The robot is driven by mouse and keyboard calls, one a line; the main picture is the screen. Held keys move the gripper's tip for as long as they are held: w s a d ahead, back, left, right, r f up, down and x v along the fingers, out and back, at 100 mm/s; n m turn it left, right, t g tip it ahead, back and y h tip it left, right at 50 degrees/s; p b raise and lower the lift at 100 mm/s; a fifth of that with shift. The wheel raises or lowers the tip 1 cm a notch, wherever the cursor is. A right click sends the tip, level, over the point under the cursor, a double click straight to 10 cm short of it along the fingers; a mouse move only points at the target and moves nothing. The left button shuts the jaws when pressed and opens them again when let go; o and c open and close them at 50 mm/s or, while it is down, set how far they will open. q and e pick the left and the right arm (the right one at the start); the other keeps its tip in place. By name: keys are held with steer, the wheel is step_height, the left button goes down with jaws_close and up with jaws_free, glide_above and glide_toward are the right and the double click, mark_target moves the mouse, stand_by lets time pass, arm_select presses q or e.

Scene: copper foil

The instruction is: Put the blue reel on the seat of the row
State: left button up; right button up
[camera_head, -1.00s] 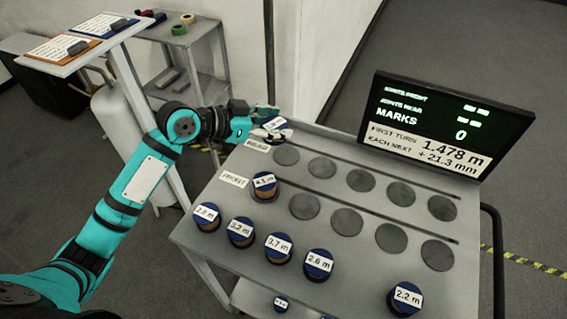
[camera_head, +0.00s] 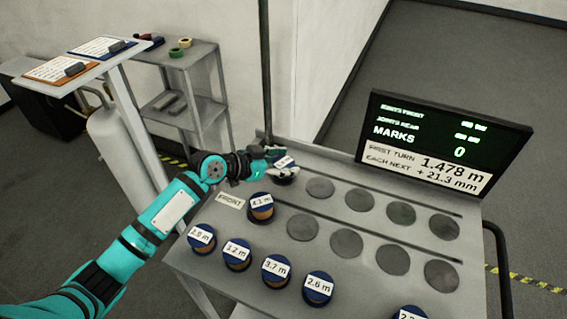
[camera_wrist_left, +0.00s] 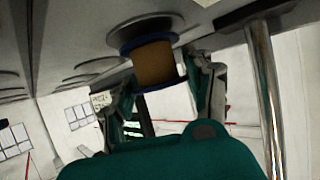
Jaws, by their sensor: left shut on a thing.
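My left gripper (camera_head: 280,165) is shut on a blue reel (camera_head: 286,180) with a white label, too small to read surely. It holds the reel upright at the left end of the back row of dark round seats (camera_head: 320,187). In the left wrist view the reel (camera_wrist_left: 155,65) shows a copper-brown winding and blue flange between the gripper fingers (camera_wrist_left: 165,88). It lies against a dark seat disc (camera_wrist_left: 145,30); whether it rests fully on it I cannot tell. The front row (camera_head: 346,243) has a 4.1 m reel (camera_head: 261,211) at its left end. My right gripper is out of view.
Several labelled blue reels, such as the 3.7 m reel (camera_head: 276,270), stand along the front of the grey table (camera_head: 230,280). A screen (camera_head: 440,140) stands at the back right. A thin pole (camera_head: 266,80) rises just behind my left gripper. The other seats are empty.

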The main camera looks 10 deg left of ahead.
arm_select(q)
steer(key=shift+f, duration=0.25)
steer(key=shift+f, duration=0.2)
steer(key=o, duration=1.2)
steer(key=shift+c, duration=0.2)
steer(key=shift+r, duration=0.15)
steer(key=shift+s+a+r, duration=0.1)
steer(key=shift+a+r, duration=0.05)
steer(key=b+v, duration=0.1)
steer(key=v, duration=0.9)
steer(key=shift+s+a, duration=0.2)
steer(key=shift+a, duration=0.05)
steer(key=shift+s+a+r, duration=0.25)
steer(key=shift+s+r, duration=0.05)
steer(key=shift+r, duration=0.05)
